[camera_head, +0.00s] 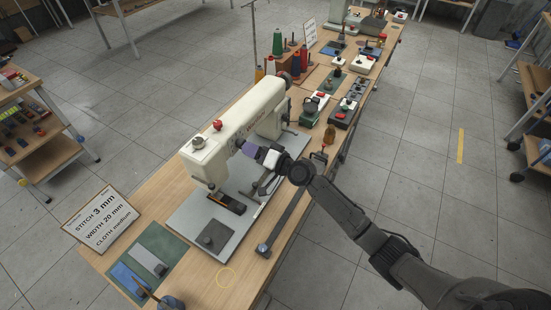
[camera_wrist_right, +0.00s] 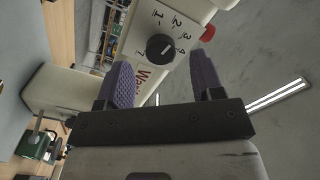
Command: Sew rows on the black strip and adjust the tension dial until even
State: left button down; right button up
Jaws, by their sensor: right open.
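The cream sewing machine (camera_head: 235,125) stands on a grey base plate (camera_head: 180,227) on the wooden bench. A black strip-like piece with an orange mark (camera_head: 226,203) lies under the machine's needle end. My right gripper (camera_head: 252,152) is at the machine's near side face. In the right wrist view its purple fingers (camera_wrist_right: 163,75) are spread apart and empty. The black tension dial (camera_wrist_right: 160,47), with numbers around it, shows between and beyond the fingertips. I cannot tell for sure that they are clear of it. The dial is hidden in the head view. My left gripper is not in view.
A sign (camera_head: 100,218) reads stitch 3 mm, width 20 mm, cloth medium. A green mat (camera_head: 165,245) holds blue and grey pieces. Thread spools (camera_head: 277,45) and small devices crowd the far bench. Open floor lies right.

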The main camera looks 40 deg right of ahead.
jog(key=v, duration=1)
dwell(0.3)
jog(key=s+a+f+n+g+h, duration=0.2)
jog(key=s+a+f+n+g, duration=0.15)
jog(key=s, duration=0.75)
jog(key=s+a+f+n+g+h, duration=0.2)
jog(key=s+a+f+g, duration=0.25)
jog(key=s, duration=0.65)
jog(key=s+a+f+n+g+h, duration=0.25)
jog(key=s+a+f+g, duration=0.2)
jog(key=s, duration=0.65)
notch_tip(320, 180, up, 30)
jog(key=w+p, duration=0.1)
jog(key=p, duration=3)
jog(key=shift+d+g, duration=0.35)
jog(key=shift+d, duration=0.05)
